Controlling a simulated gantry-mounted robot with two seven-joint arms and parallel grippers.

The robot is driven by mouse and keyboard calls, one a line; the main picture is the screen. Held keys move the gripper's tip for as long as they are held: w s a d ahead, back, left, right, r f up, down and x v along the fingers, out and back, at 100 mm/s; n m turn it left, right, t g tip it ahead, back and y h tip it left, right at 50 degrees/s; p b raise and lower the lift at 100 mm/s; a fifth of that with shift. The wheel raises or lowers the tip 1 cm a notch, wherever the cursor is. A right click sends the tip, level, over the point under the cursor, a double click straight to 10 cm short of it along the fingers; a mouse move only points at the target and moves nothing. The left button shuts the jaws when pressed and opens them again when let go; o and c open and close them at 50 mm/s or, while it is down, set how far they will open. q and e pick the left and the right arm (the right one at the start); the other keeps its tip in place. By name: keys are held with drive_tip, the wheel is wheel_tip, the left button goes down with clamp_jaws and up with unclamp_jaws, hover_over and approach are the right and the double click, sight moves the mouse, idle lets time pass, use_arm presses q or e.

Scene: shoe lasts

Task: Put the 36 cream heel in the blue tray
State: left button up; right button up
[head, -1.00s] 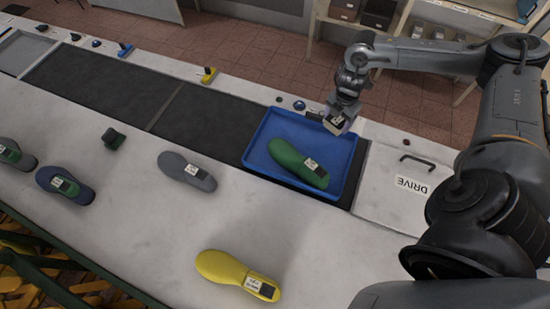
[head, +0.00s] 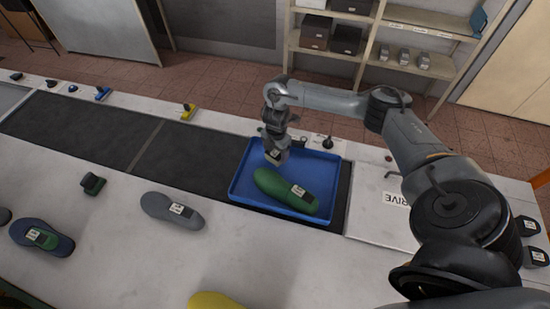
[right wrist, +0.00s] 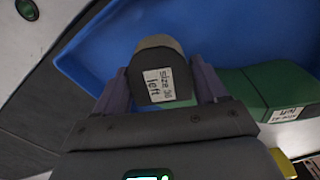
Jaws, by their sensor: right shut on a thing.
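My right gripper (head: 275,150) is shut on a small heel block (right wrist: 158,50), which sits between its two fingers in the right wrist view. The block is dark grey-brown there, with a white label reading "size 36 left"; I cannot make out a cream colour. In the head view the gripper is over the left back part of the blue tray (head: 238,188). The block appears to be above the tray floor; contact cannot be told. My left gripper is not in view.
A grey last (head: 160,205), a blue last with a green heel (head: 30,236), a yellow last (head: 212,301) and a dark green heel block (head: 92,184) lie on the pale bench. A lidded DRIVE panel (head: 375,215) is right of the tray. Dark belt (head: 75,130) extends left.

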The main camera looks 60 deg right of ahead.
sight(275, 158)
drive_tip(key=shift+w+a+f, duration=0.1)
drive_tip(key=shift+w+f, duration=0.05)
drive_tip(key=shift+f, duration=0.05)
drive_tip(key=shift+f, duration=1.95)
drive_tip(key=shift+f, duration=0.15)
drive_tip(key=o, duration=1.1)
